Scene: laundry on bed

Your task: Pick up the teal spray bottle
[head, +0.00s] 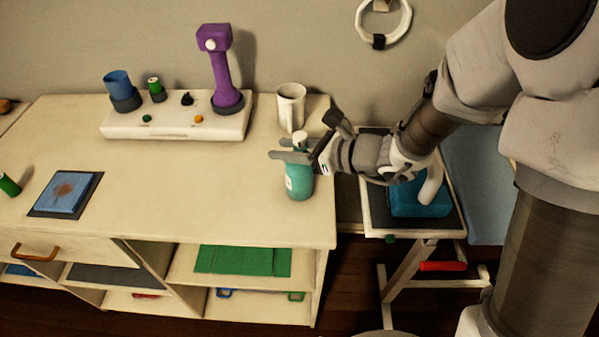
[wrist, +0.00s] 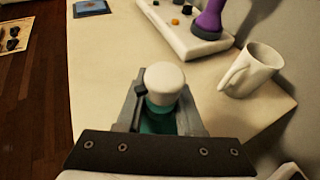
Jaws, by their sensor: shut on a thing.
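The teal spray bottle (head: 299,182) with a white cap stands upright near the right end of the table in the head view. My gripper (head: 288,156) reaches in from the right and is shut on the upper part of the bottle, just below the cap. In the wrist view the white cap of the spray bottle (wrist: 163,82) sticks up between the two fingers of my gripper (wrist: 160,108). The lower body of the bottle is mostly hidden there. I cannot tell whether its base touches the table.
A white mug (head: 291,107) stands close behind the bottle. A white board (head: 175,127) with a purple device (head: 222,75) is at the back. A blue pad (head: 66,192) lies at the left. The table's middle is clear. A small stand (head: 445,222) is at the right.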

